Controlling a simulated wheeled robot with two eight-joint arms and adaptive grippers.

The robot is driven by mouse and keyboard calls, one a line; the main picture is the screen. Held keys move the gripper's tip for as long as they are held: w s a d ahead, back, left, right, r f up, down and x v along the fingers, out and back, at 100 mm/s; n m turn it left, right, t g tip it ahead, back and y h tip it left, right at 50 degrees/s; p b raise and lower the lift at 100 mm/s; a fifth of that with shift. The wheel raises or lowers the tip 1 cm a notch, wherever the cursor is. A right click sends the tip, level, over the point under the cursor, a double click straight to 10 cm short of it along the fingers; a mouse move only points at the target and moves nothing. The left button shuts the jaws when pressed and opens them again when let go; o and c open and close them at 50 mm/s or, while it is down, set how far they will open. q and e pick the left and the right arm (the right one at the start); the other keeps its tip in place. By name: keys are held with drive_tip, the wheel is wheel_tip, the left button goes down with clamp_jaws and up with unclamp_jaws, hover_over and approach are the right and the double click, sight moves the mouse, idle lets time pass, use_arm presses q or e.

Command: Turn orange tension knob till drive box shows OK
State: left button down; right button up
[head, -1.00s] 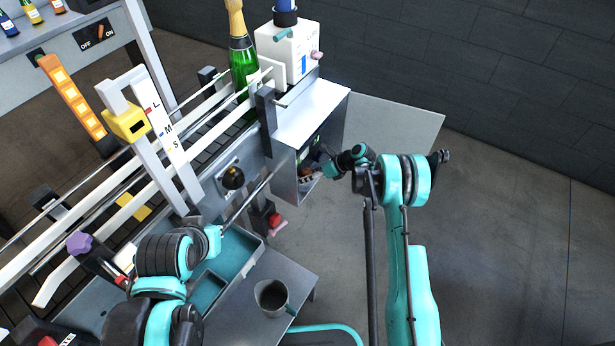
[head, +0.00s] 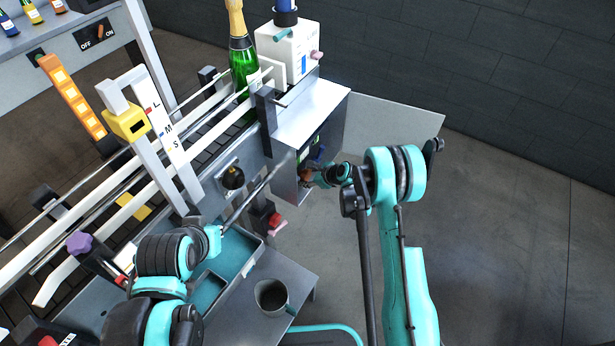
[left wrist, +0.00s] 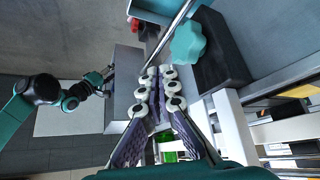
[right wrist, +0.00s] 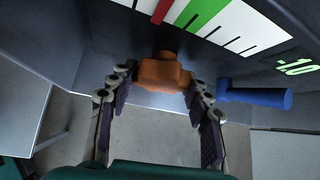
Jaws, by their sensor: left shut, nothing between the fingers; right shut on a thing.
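The orange tension knob (right wrist: 163,72) sits inside the open grey drive box (head: 284,180), below a white scale (right wrist: 225,25) with red and green bands. A green readout (right wrist: 298,67) to the right shows about -1.0; I see no OK. My right gripper (right wrist: 158,84) is shut on the knob, one finger at each side. In the head view, my right gripper (head: 314,175) reaches into the box from the right. My left gripper (left wrist: 157,92) is shut and empty, away from the knob.
A blue handle (right wrist: 255,97) sticks out just right of the knob. The box's open door (head: 395,125) stands at its right. A green bottle (head: 241,55) stands on the conveyor behind. A grey cup (head: 271,297) stands on the front shelf. Floor to the right is clear.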

idle(0.4)
drive_tip(key=o, duration=1.2)
drive_tip(key=v, duration=1.2)
drive_tip(key=shift+s, duration=0.15)
